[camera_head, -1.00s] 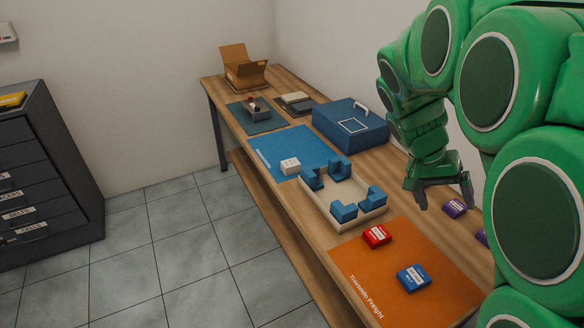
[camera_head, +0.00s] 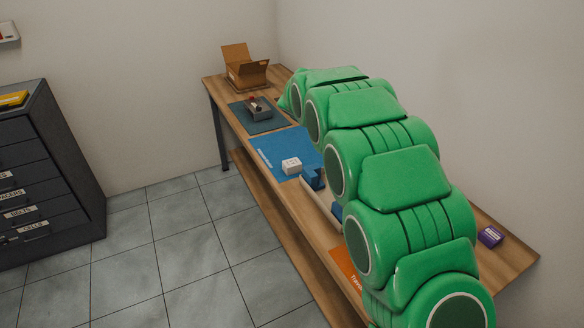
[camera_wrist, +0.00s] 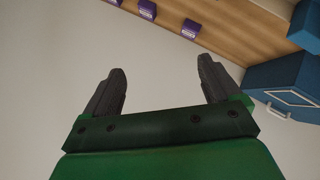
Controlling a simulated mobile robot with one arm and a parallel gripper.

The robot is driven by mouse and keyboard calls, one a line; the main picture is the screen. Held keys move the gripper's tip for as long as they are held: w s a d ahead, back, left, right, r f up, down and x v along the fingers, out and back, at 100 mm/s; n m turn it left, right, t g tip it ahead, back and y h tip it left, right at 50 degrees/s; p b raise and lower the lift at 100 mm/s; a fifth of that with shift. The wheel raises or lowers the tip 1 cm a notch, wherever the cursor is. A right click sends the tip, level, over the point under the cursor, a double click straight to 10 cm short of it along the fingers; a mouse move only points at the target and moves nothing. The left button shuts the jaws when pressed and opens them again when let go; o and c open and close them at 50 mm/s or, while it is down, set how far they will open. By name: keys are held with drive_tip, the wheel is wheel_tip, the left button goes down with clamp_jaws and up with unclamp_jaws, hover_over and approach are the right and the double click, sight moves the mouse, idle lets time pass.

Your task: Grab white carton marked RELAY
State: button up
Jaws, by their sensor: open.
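A small white carton (camera_head: 291,166) sits on the near edge of the blue mat (camera_head: 268,150) in the head view. Its marking is too small to read. My gripper (camera_wrist: 162,86) shows in the wrist view with its two dark fingers spread apart and nothing between them. Pale blank wall fills the view behind the fingers. In the head view my arm stretches along the bench and hides the gripper. The white carton is not in the wrist view.
A blue case (camera_wrist: 284,84) shows in the wrist view. My arm hides much of the bench. A dark drawer cabinet (camera_head: 38,160) stands left across clear floor.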

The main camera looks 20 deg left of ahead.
sight(289, 164)
drive_tip(key=w+a+f+t, duration=0.1)
drive_tip(key=w+a+f, duration=0.1)
drive_tip(key=a, duration=0.4)
drive_tip(key=w+a+f+t, duration=0.2)
drive_tip(key=w+a+f, duration=0.1)
drive_tip(key=a, duration=0.3)
drive_tip(key=w+a+f+m+t, duration=0.1)
drive_tip(key=w+a+f, duration=0.1)
drive_tip(key=a+f, duration=0.2)
drive_tip(key=shift+w+a+f+t, duration=0.15)
drive_tip(key=shift+a+t, duration=0.15)
drive_tip(key=shift+a, duration=1.15)
drive_tip(key=a+f+t, duration=0.1)
drive_tip(key=a+f, duration=0.2)
drive_tip(key=a, duration=0.2)
drive_tip(key=s+a+f+m+t, duration=0.1)
drive_tip(key=a+f, duration=0.2)
drive_tip(key=a, duration=0.2)
drive_tip(key=a+f+t, duration=0.2)
drive_tip(key=a+f, duration=0.1)
drive_tip(key=a, duration=0.3)
drive_tip(key=shift+s+a+f+y, duration=0.1)
drive_tip(key=shift+s+y, duration=0.3)
drive_tip(key=shift+f+x, duration=0.15)
drive_tip(key=shift+x, duration=1.8)
drive_tip(key=shift+f+x, duration=0.15)
drive_tip(key=shift+x, duration=1.75)
drive_tip(key=c, duration=1.2)
drive_tip(key=shift+r, duration=0.1)
